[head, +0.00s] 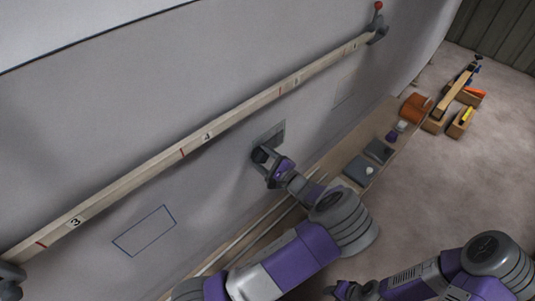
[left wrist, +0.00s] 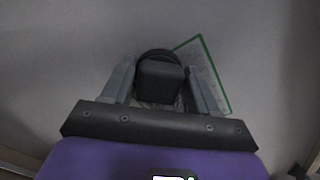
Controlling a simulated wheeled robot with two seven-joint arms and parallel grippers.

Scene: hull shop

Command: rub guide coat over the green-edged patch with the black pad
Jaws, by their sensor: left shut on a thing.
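The black pad (head: 258,155) is held in my left gripper (head: 266,163) against or very close to the grey hull side; contact cannot be made out. In the left wrist view the pad (left wrist: 160,80) sits between the two fingers of the gripper (left wrist: 160,88). The green-edged patch (left wrist: 207,68) shows behind and to the right of the pad, which hides part of it. In the head view the patch (head: 274,132) looks darker grey than the hull, just above the gripper. My right gripper (head: 348,291) is at the bottom edge, its jaws unclear.
A long numbered batten (head: 205,137) crosses the hull above the patch. A blue-outlined rectangle (head: 145,231) lies lower left. A plank shelf (head: 335,165) below holds grey trays (head: 378,151) and an orange item (head: 415,108). Wooden blocks (head: 436,122) stand on the open floor at right.

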